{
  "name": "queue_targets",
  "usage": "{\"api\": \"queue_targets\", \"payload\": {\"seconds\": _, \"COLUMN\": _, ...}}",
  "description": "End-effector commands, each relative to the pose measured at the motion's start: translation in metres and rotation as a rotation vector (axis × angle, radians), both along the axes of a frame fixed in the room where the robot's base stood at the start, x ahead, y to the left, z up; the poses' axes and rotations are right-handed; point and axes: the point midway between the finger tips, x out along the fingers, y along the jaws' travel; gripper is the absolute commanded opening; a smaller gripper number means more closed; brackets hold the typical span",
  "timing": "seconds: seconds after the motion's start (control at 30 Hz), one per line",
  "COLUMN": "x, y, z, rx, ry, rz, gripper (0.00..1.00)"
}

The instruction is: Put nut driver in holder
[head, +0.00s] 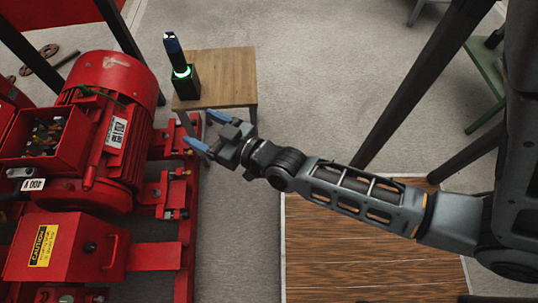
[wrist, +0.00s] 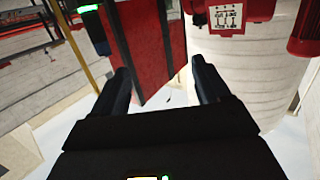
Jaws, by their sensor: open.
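The nut driver (head: 174,48), with a blue and black handle, stands upright, tilted slightly, in the black holder (head: 186,86). A green ring glows where they meet. The holder stands on a small wooden-topped table (head: 230,75). My gripper (head: 206,130) is open and empty, in front of the table and apart from the driver and holder. In the wrist view my gripper's fingers (wrist: 160,78) are spread with nothing held between them. A dark piece with a green glow shows at that view's upper left; I cannot tell which part it is.
A red pumpset (head: 110,95) with a motor and control boxes fills the left side, close to my gripper. Dark slanted posts (head: 420,85) cross the right. A wooden platform (head: 350,245) lies below my arm. Grey floor is free right of the table.

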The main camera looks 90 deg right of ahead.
Motion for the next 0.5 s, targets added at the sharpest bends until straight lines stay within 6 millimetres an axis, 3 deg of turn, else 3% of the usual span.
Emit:
{"api": "queue_targets", "payload": {"seconds": 0.03, "x": -0.017, "y": 0.025, "z": 0.007, "rx": 0.009, "ry": 0.02, "rz": 0.056, "gripper": 0.76}}
{"api": "queue_targets", "payload": {"seconds": 0.2, "x": -0.064, "y": 0.083, "z": 0.041, "rx": 0.028, "ry": 0.067, "rz": 0.221, "gripper": 0.76}}
{"api": "queue_targets", "payload": {"seconds": 0.33, "x": -0.099, "y": 0.114, "z": 0.073, "rx": 0.039, "ry": 0.105, "rz": 0.342, "gripper": 0.76}}
{"api": "queue_targets", "payload": {"seconds": 0.5, "x": -0.13, "y": 0.136, "z": 0.11, "rx": 0.047, "ry": 0.146, "rz": 0.462, "gripper": 0.76}}
